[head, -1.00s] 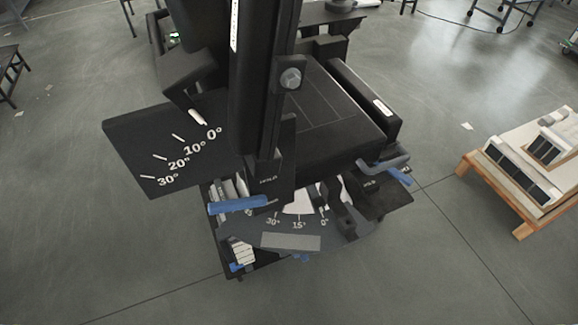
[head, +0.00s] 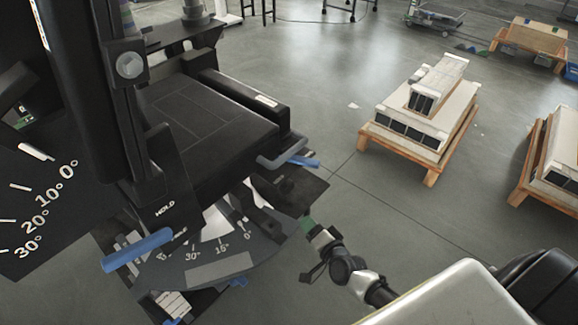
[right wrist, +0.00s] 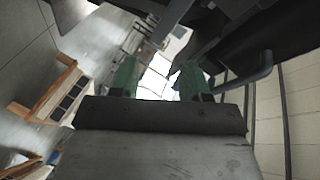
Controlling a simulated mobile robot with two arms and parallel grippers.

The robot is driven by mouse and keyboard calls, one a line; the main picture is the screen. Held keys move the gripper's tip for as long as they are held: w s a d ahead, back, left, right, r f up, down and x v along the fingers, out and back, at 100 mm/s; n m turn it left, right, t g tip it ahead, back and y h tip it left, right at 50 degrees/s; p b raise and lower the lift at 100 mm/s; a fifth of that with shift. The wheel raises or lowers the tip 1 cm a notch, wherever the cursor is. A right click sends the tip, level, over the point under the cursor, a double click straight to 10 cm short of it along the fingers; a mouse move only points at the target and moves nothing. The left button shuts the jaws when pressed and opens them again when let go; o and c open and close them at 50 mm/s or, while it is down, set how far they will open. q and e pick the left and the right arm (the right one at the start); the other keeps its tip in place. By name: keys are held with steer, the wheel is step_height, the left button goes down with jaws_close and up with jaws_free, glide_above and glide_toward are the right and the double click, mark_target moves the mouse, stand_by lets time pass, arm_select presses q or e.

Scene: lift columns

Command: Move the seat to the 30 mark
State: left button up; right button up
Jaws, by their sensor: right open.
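The black flat seat (head: 212,118) lies on the machine at the left of the head view. Below its front edge is a dark fan-shaped scale plate (head: 222,248) marked 30°, 15° and 0°, with a white wedge (head: 215,222) above the numbers. I cannot tell which mark the seat reads. A grey bent handle (head: 283,152) sticks out at the seat's right corner; a similar handle shows in the right wrist view (right wrist: 245,82). My right gripper (head: 306,226) is open, its green fingers (right wrist: 158,74) apart and empty, just right of the scale plate. My left gripper is out of view.
A blue bar handle (head: 138,250) projects at the scale's left, and another blue grip (head: 303,161) at the right. A second scale panel (head: 30,200), marked 0° to 30°, stands far left. Wooden pallets with white-and-black blocks (head: 425,118) stand right; floor between is clear.

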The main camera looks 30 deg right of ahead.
mark_target(292, 153)
steer(key=w+r+m+t+b, duration=0.1)
steer(key=w+r+m+t, duration=0.15)
steer(key=r, duration=0.45)
steer(key=w+r+m+t+b, duration=0.15)
steer(key=r+m, duration=0.25)
steer(key=r, duration=0.4)
steer(key=shift+t, duration=0.3)
steer(key=w, duration=0.3)
steer(key=w+r, duration=0.1)
steer(key=w, duration=0.5)
steer(key=shift+w+d+r, duration=0.15)
steer(key=shift+w, duration=0.15)
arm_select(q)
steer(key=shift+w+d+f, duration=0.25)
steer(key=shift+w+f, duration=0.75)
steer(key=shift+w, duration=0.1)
arm_select(e)
steer(key=shift+w, duration=0.4)
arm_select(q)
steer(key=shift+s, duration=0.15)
arm_select(e)
jaws_close()
